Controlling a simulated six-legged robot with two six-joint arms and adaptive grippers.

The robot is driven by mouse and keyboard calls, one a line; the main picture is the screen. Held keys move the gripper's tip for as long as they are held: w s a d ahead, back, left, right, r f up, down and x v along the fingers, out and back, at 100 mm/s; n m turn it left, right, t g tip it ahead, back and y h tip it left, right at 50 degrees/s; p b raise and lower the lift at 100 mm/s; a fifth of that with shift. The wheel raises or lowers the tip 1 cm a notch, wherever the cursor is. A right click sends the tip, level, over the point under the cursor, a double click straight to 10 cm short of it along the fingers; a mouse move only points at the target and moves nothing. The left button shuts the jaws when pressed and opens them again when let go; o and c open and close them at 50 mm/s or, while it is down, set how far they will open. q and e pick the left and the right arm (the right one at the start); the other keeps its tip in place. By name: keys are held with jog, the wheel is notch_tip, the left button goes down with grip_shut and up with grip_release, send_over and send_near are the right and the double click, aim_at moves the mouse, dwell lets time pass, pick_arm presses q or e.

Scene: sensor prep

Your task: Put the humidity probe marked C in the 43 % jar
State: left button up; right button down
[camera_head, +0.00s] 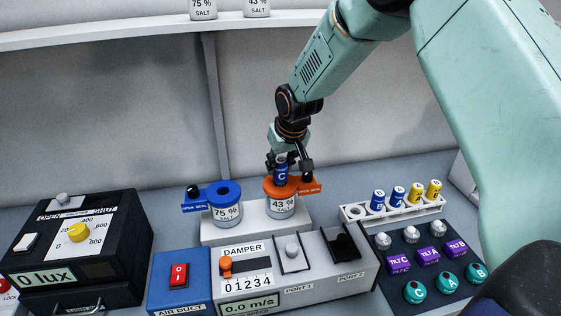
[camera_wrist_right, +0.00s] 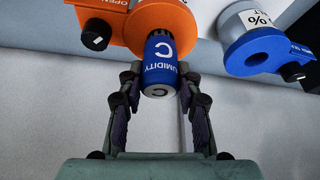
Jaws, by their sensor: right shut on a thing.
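The blue humidity probe marked C (camera_head: 281,174) is upright at the orange top of the 43 % jar (camera_head: 281,206). My right gripper (camera_head: 287,165) is shut on the probe from above. In the right wrist view the probe (camera_wrist_right: 160,68) sits between the fingertips of the gripper (camera_wrist_right: 158,80), over the orange collar (camera_wrist_right: 130,27). Its lower end is hidden, so I cannot tell how deep it is in the opening. The 75 % jar (camera_head: 226,212) with a blue collar stands to the left, its opening empty. My left gripper does not show.
A white rack (camera_head: 357,213) at the right holds blue and yellow probes, with one empty hole at its left end. Dark panel with knobs (camera_head: 430,262) lies in front of it. The damper box (camera_head: 290,270) and black lux box (camera_head: 75,245) stand in front and left.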

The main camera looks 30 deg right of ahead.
jog(key=shift+f, duration=0.55)
dwell(0.9)
jog(key=c, duration=0.8)
grip_release()
jog(key=shift+o, duration=0.2)
jog(key=shift+o, duration=0.8)
jog(key=shift+r+p, duration=2.3)
jog(key=shift+r, duration=1.7)
